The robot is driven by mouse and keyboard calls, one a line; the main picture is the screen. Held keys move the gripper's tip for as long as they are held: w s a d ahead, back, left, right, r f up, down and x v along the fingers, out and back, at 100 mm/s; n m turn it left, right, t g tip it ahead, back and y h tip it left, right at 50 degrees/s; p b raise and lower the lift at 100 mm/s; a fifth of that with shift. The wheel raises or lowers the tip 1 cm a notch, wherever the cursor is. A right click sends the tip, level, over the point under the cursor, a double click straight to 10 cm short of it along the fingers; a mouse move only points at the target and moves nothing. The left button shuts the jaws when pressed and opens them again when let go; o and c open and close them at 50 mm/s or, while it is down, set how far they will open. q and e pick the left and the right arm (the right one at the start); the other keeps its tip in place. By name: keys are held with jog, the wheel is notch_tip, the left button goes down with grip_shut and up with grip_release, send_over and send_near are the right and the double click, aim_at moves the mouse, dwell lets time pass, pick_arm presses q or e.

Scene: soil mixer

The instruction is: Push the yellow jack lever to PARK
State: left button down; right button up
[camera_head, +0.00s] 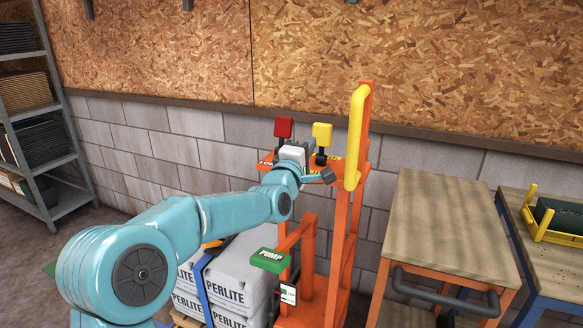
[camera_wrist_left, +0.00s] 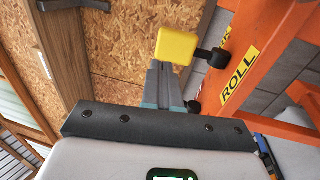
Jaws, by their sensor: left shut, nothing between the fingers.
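The yellow jack lever (camera_head: 322,135) has a square yellow knob on a short dark stem, at the top of the orange jack (camera_head: 358,205). In the left wrist view the knob (camera_wrist_left: 176,46) sits just beyond the fingertips, its stem running to the orange frame beside a yellow label reading ROLL (camera_wrist_left: 240,72). My left gripper (camera_head: 313,145) is shut and empty, close beside the lever. In the wrist view its closed fingers (camera_wrist_left: 160,66) point at the knob and overlap its lower edge; I cannot tell whether they touch. No PARK mark is readable. My right gripper is out of view.
A red lever (camera_head: 283,128) stands left of the yellow one. A thick yellow handle (camera_head: 355,140) rises close on the right. A green PUMP pedal (camera_head: 270,260) and perlite bags (camera_head: 235,280) are below. A wooden-topped table (camera_head: 450,220) stands right.

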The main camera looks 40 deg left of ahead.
pick_arm(q)
jog(key=r+b+v, duration=0.1)
jog(key=v, duration=0.6)
jog(key=shift+s+d+b, duration=0.25)
jog(key=shift+s+b, duration=0.1)
jog(key=shift+s, duration=0.15)
jog(key=shift+s, duration=0.15)
